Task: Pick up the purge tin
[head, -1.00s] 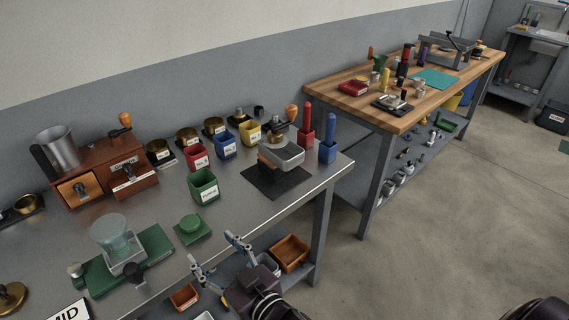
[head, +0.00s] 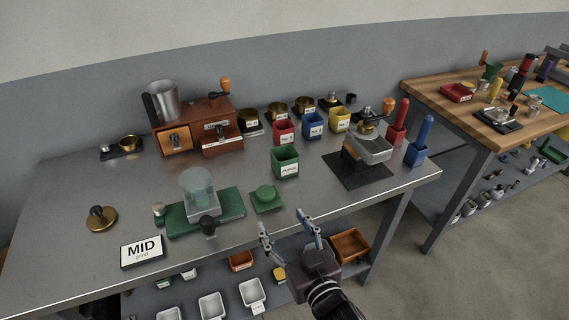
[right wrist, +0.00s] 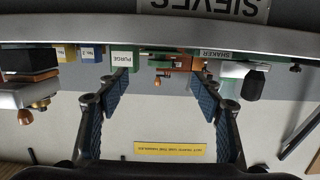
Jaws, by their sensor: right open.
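The purge tin (head: 286,158) is a green, open-topped square tin with a white label. It stands upright on the metal bench, and its PURGE label (right wrist: 121,59) shows in the right wrist view near the left finger in the picture. My right gripper (head: 283,222) is open and empty at the bench's front edge, in front of the tin and apart from it. In the right wrist view its two blue-padded fingers (right wrist: 162,95) are spread wide with nothing between them. My left gripper is not in view.
A black mat with a metal-and-wood device (head: 370,148) is right of the tin. Red (head: 283,132), blue (head: 312,126) and yellow (head: 340,119) tins stand behind. A green lidded piece (head: 266,198) and a green scale (head: 221,215) are to the left. A lower shelf holds trays.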

